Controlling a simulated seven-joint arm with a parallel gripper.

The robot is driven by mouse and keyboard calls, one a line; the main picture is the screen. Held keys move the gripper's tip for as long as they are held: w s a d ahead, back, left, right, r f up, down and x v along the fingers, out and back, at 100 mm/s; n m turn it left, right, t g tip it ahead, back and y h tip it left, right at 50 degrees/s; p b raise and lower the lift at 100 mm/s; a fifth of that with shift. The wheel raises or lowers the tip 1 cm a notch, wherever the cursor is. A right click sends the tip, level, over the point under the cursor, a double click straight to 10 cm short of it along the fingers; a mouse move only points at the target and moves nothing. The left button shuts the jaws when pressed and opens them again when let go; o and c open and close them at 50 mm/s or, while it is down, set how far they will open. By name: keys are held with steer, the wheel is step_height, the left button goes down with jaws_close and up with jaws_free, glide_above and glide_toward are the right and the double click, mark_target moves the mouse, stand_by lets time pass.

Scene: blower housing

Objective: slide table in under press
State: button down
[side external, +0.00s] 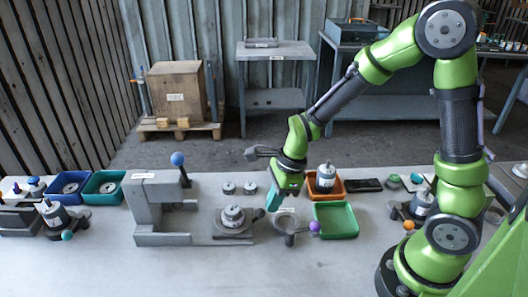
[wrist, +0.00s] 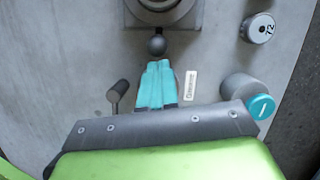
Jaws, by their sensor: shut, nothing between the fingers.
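The press (side external: 150,205) is a grey C-shaped frame with a blue ball lever (side external: 178,160), left of centre in the side view. The slide table (side external: 222,238) sticks out to the right of the press. A round grey part (side external: 232,214) sits on it, outside the press opening. In the wrist view the table (wrist: 188,18) is at the top edge, with a dark ball knob (wrist: 157,46) on its near side. My gripper (side external: 260,213) is shut and empty, right of the table. Its teal fingertips (wrist: 157,64) point at the knob; I cannot tell whether they touch it.
Right of my gripper stand a purple-knobbed fixture (side external: 288,224), a green tray (side external: 335,233) and an orange tray (side external: 337,189) holding a part. Two small round parts (side external: 239,188) lie behind the slide table. Teal and blue trays (side external: 103,196) stand left of the press.

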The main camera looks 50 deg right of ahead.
steer(key=shift+w, duration=0.1)
glide_above(217, 218)
stand_by(0.5)
